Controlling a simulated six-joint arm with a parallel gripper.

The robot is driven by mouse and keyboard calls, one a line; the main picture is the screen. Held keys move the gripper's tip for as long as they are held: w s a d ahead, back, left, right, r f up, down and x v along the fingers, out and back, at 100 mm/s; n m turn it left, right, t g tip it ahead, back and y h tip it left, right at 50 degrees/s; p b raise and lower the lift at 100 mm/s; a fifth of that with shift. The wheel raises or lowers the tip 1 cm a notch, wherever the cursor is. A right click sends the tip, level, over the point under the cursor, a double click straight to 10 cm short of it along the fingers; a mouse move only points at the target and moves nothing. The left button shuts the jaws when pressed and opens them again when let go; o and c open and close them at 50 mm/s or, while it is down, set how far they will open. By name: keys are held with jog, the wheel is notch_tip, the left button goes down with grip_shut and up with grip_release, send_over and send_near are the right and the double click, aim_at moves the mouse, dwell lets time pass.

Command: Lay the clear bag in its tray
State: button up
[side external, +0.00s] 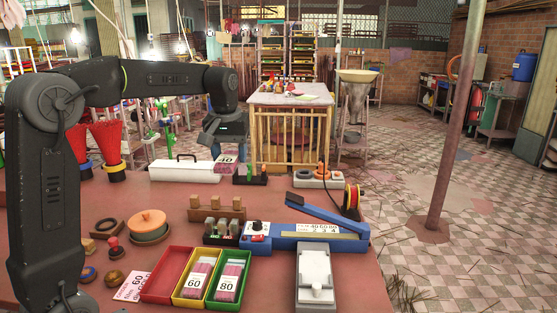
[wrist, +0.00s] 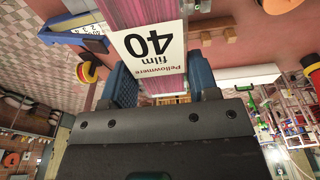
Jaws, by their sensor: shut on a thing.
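The clear bag (side external: 228,158) holds pink sticks and has a white label reading 40. In the wrist view the bag (wrist: 148,45) shows "film 40" on its label. My gripper (side external: 225,145) is shut on the bag and holds it up over the back of the table; its fingers (wrist: 162,85) sit on both sides of the label. At the front, a red tray (side external: 148,287) is empty. The yellow tray (side external: 176,297) holds a bag labelled 60, and the green tray (side external: 210,301) holds one labelled 80.
A blue sealer (side external: 300,231) and a white device (side external: 314,270) stand right of the trays. A wooden rack (side external: 217,213), an orange-lidded pot (side external: 148,222) and a printed card (side external: 133,286) are nearby. A long white box (side external: 185,172) lies near the back edge.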

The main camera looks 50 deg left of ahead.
jog(key=s+a, duration=0.6)
jog(key=s, duration=0.4)
send_over(171, 274)
notch_tip(171, 274, down, 2)
jog(key=shift+s+d+f, duration=0.1)
jog(key=shift+d+f, duration=0.05)
jog(key=shift+f, duration=6.9)
jog(key=shift+s+d+f, duration=0.1)
jog(key=shift+d+f, duration=0.05)
jog(key=shift+f, duration=6.85)
jog(key=o, duration=0.9)
jog(key=shift+r, duration=0.1)
